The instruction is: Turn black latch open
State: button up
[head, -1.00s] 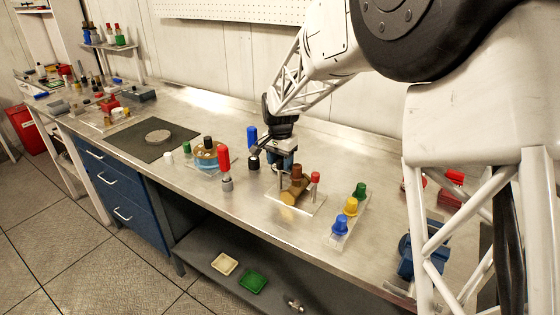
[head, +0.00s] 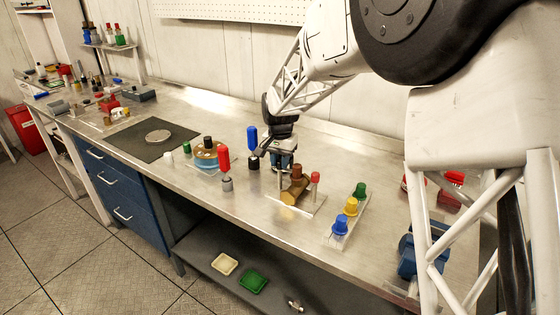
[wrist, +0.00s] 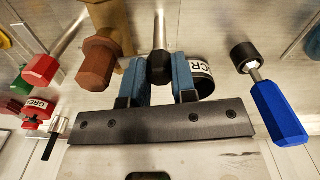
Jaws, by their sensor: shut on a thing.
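The black latch (wrist: 160,66) shows in the wrist view as a dark end on a pale metal rod. It lies between the blue finger pads of my gripper (wrist: 161,80), which is shut on it. In the head view my gripper (head: 282,166) points down just behind and left of the brown valve body (head: 294,191), hiding the latch. The valve body stands on a clear plate (head: 312,206), and its brown hex end (wrist: 103,58) is left of the fingers in the wrist view. How far the latch is turned cannot be told.
A black-ringed cylinder with a white label (wrist: 201,76) is close beside the right finger. A blue-handled tool (head: 252,138) and a red-handled one (head: 224,160) stand left of my gripper. A small red knob (head: 315,177) and blue, yellow and green knobs (head: 351,206) are to the right.

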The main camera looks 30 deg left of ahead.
jog(key=n, duration=1.5)
jog(key=shift+n, duration=0.4)
jog(key=o, duration=0.9)
